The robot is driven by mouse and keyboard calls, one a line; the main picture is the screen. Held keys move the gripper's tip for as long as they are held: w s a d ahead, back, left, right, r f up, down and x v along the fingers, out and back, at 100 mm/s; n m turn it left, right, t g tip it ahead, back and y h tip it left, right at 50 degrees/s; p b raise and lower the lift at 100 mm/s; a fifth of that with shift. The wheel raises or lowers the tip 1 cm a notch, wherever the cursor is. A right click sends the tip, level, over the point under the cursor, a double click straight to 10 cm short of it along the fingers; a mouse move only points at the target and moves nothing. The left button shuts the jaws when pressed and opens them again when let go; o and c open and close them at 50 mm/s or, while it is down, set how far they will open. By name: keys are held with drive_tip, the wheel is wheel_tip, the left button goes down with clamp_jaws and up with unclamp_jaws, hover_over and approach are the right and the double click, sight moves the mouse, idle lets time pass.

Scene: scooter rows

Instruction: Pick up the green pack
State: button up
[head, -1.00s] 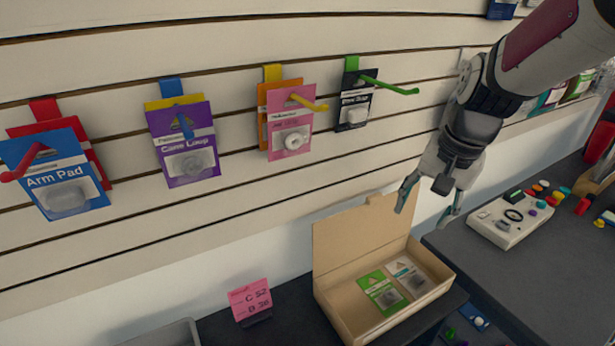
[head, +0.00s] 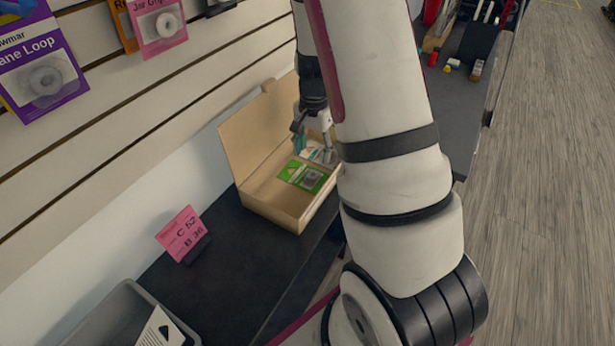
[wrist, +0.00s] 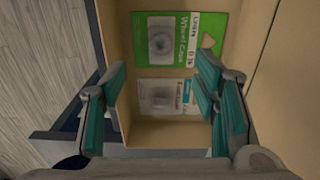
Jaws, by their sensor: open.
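The green pack (head: 303,175) lies flat in an open cardboard box (head: 274,210) on a dark shelf. In the wrist view the green pack (wrist: 191,40) shows at the top, with a clear window and a round item in it. A white pack (wrist: 164,97) lies beside it, nearer my gripper. My gripper (wrist: 160,90) is open and empty, with teal-padded fingers spread over the white pack's end of the box. In the head view my gripper (head: 312,145) is at the box's far end, past the green pack. My arm hides part of the box's right side.
A pink price card (head: 181,234) stands on the dark shelf (head: 215,290) left of the box. A grey bin (head: 120,315) is at the lower left. The raised box lid (head: 255,130) stands along the wall side. Packs hang from the slatted wall.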

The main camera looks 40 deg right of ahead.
sight(312, 172)
drive_tip(key=shift+w+a+f, duration=0.1)
drive_tip(key=shift+f, duration=3.7)
drive_tip(key=c, duration=1.2)
drive_tip(key=shift+c, duration=0.2)
wheel_tip(312, 172, up, 10)
